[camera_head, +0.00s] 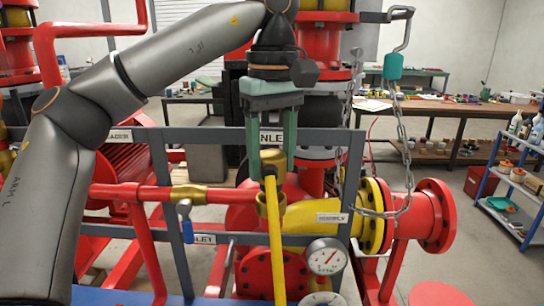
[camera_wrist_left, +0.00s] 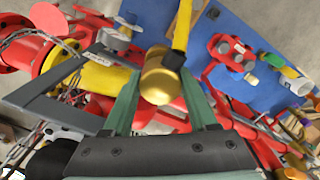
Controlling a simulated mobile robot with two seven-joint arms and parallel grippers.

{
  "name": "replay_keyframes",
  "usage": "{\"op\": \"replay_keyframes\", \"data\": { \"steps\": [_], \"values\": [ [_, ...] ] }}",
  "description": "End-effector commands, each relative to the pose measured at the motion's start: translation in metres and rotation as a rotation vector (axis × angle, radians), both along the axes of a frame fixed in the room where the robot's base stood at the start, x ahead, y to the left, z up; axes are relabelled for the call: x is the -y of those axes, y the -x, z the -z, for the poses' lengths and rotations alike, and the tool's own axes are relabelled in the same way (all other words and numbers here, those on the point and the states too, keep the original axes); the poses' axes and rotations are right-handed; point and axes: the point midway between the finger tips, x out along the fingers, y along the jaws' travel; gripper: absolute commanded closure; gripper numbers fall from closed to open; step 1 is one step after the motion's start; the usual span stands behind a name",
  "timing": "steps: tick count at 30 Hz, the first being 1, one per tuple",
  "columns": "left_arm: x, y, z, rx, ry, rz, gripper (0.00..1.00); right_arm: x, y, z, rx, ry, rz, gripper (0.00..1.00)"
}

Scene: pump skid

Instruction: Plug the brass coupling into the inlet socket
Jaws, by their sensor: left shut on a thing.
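The brass coupling (camera_wrist_left: 160,80) is between the green fingers of my left gripper (camera_wrist_left: 165,112) in the left wrist view, with a yellow hose (camera_wrist_left: 183,25) attached. In the head view my left gripper (camera_head: 270,170) points down and is shut on the coupling (camera_head: 272,159), which is mostly hidden by the fingers. The yellow hose (camera_head: 277,245) hangs down from it. A brass fitting (camera_head: 262,206) at the end of a red pipe shows partly behind the hose; I cannot tell whether it is the inlet socket. A partly covered INLET label (camera_head: 272,137) is on the grey frame. My right gripper is not in view.
The grey frame (camera_head: 352,170) stands close around the gripper. A blue-handled valve (camera_head: 186,215) is to the left, a pressure gauge (camera_head: 326,257) at lower right. A chain (camera_head: 402,130) hangs at right beside a red flange (camera_head: 436,215). A workbench (camera_head: 450,110) stands behind.

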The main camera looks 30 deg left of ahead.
Motion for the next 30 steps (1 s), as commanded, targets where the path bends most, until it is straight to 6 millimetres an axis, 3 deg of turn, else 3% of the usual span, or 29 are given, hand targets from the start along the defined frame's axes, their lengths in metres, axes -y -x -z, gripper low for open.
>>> {"op": "replay_keyframes", "data": {
  "steps": [30],
  "values": [
    [0.000, 0.000, 0.021, 0.001, 0.000, 0.000, 1.00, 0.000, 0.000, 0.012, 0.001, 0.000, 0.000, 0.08]
  ]
}}
